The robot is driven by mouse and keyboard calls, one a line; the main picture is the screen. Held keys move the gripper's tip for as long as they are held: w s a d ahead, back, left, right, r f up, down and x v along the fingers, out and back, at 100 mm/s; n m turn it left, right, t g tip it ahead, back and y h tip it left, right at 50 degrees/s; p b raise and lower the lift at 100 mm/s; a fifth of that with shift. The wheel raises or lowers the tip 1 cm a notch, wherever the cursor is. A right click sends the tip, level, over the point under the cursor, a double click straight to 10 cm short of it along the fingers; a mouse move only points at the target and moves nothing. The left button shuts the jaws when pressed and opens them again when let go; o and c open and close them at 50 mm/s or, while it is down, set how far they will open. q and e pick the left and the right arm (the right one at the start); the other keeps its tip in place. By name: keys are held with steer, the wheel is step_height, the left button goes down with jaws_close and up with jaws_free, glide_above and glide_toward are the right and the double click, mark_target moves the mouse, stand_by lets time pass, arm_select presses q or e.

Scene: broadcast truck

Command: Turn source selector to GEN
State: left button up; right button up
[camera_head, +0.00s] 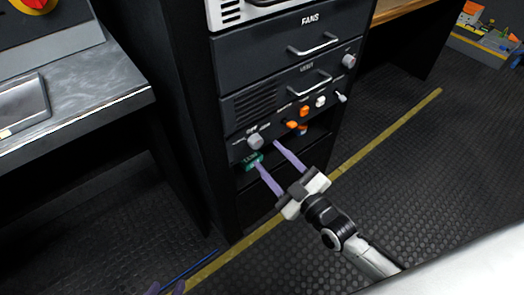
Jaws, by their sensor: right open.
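A pale round knob (255,142) sits at the lower left of the dark rack panel, with small white lettering around it. The lettering is too small to read, so I cannot tell which position it points to. My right gripper (268,154) is open, its two purple fingers reaching toward the panel just right of and below this knob. The fingers look empty, and the knob is not between them. My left gripper (166,288) shows only as purple tips at the bottom edge; the rest is out of view.
The rack has a FANS drawer (300,45) with a handle, another grey knob (349,61), and orange and white switches (297,124). A metal-topped desk (85,85) stands left. The floor (430,170) right of the rack is clear.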

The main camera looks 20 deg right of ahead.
mark_target(258, 144)
steer(key=shift+b+x, duration=0.35)
steer(key=shift+x, duration=2)
steer(key=shift+c, duration=0.3)
steer(key=c, duration=1)
